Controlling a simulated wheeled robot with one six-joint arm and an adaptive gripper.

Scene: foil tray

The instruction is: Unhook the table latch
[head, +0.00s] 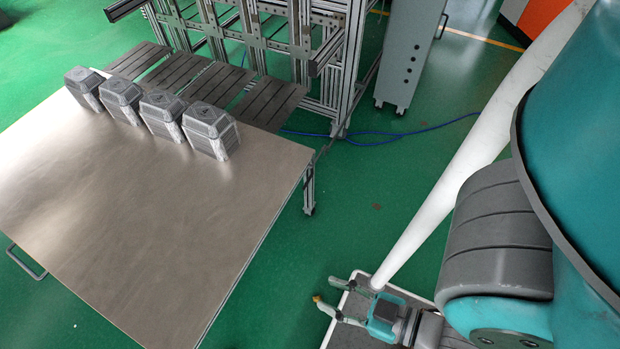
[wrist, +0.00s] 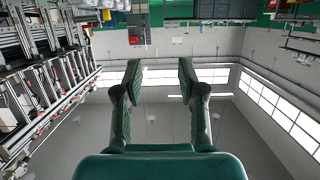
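The table (head: 130,220) has a bare metal top and stands at the left of the head view. A thin dark piece (head: 325,150) shows between its far right corner and the metal rack; I cannot tell whether it is the latch or whether it is hooked. My gripper (head: 325,291) is low in the head view, to the right of the table and apart from it. In the wrist view my gripper (wrist: 160,76) is open, with nothing between its fingers. The wrist view shows neither the table nor a latch clearly.
Several grey faceted containers (head: 212,130) stand in a row along the table's far edge. Behind them are slatted shelves (head: 265,100) and a metal rack (head: 335,60). A grey cabinet (head: 410,55) stands beyond.

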